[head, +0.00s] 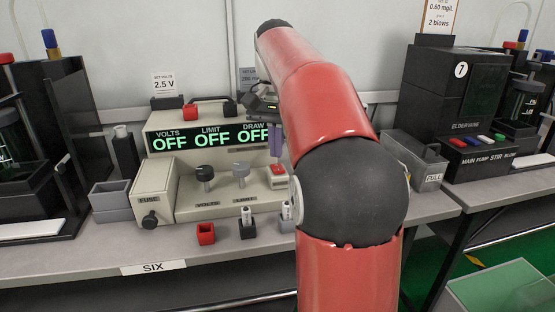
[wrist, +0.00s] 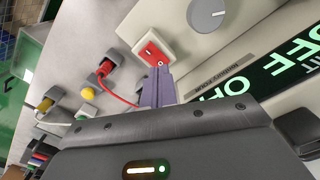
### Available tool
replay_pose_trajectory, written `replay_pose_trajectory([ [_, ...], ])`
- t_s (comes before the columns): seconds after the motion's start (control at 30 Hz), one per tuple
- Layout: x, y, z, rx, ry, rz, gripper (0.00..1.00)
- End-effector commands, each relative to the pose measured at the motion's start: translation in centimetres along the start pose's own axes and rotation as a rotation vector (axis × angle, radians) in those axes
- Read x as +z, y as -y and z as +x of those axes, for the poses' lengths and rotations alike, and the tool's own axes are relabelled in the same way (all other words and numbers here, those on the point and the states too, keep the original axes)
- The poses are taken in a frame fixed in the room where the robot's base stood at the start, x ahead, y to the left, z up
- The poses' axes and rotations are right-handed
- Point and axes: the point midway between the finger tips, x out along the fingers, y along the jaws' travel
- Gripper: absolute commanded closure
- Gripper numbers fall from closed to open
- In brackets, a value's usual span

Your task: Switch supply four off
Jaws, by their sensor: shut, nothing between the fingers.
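A beige power supply (head: 160,185) stands on the bench in the head view. Its display (head: 210,137) reads OFF under VOLTS, LIMIT and DRAW. The bench edge label (head: 153,267) under it reads SIX; no label reading four shows. Its red rocker switch (head: 278,170) sits on the right of its front. My gripper (head: 275,158) points down just above that switch. In the wrist view my gripper (wrist: 159,72) is shut and empty, its tips at the red switch (wrist: 151,52); whether they touch it I cannot tell.
Two knobs (head: 205,174) stand left of the switch. In the wrist view a red plug with a red lead (wrist: 105,68) is close beside the fingers. A black unit marked 7 (head: 455,95) stands right. My arm hides part of the bench.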

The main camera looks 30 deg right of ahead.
Motion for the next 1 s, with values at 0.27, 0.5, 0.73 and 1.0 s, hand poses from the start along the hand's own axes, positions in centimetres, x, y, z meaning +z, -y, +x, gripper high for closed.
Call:
replay_pose_trajectory([
  [0.27,0.0,0.0,-2.6,-0.001,-0.002,0.000,1.00],
  [0.5,-0.1,0.0,-4.1,-0.001,-0.003,0.001,1.00],
  [0.73,0.0,0.0,-4.8,-0.001,-0.001,0.001,1.00],
  [1.0,0.0,0.0,-4.8,-0.001,-0.001,0.001,1.00],
])
